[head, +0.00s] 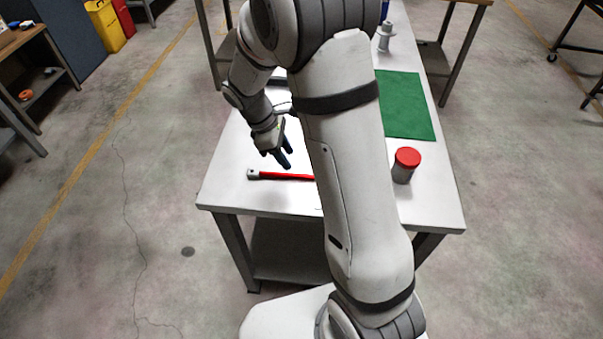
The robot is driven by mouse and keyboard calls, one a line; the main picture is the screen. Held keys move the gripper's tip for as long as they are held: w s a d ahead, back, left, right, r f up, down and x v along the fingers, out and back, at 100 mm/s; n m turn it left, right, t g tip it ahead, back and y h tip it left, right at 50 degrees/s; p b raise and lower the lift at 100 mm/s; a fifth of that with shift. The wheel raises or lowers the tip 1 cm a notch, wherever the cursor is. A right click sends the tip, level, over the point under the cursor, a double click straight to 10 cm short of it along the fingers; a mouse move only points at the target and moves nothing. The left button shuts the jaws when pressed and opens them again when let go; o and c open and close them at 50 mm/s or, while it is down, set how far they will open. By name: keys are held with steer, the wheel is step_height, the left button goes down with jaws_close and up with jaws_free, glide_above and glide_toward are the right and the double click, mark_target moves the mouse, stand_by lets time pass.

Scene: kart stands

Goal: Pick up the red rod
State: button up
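The red rod (287,177) lies flat on the white table (230,190), near its front edge. Its left end is a grey-white cap with a dark spot. Its right end is hidden behind my arm. My gripper (279,161) points down just above and behind the rod, over its left half. The two dark fingers look spread apart, with nothing seen between them. The rod appears to rest on the table, clear of the fingers.
A grey jar with a red lid (407,158) stands on the table right of my arm. A green mat (405,105) lies behind it, with a white and blue object (385,36) farther back. The tabletop left of the rod is clear.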

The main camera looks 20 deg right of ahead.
mark_target(301, 175)
steer(key=x, duration=0.7)
steer(key=shift+s+d+r+p, duration=0.2)
steer(key=shift+s+d+p, duration=0.1)
steer(key=shift+p, duration=0.1)
steer(key=shift+c, duration=0.5)
jaws_close()
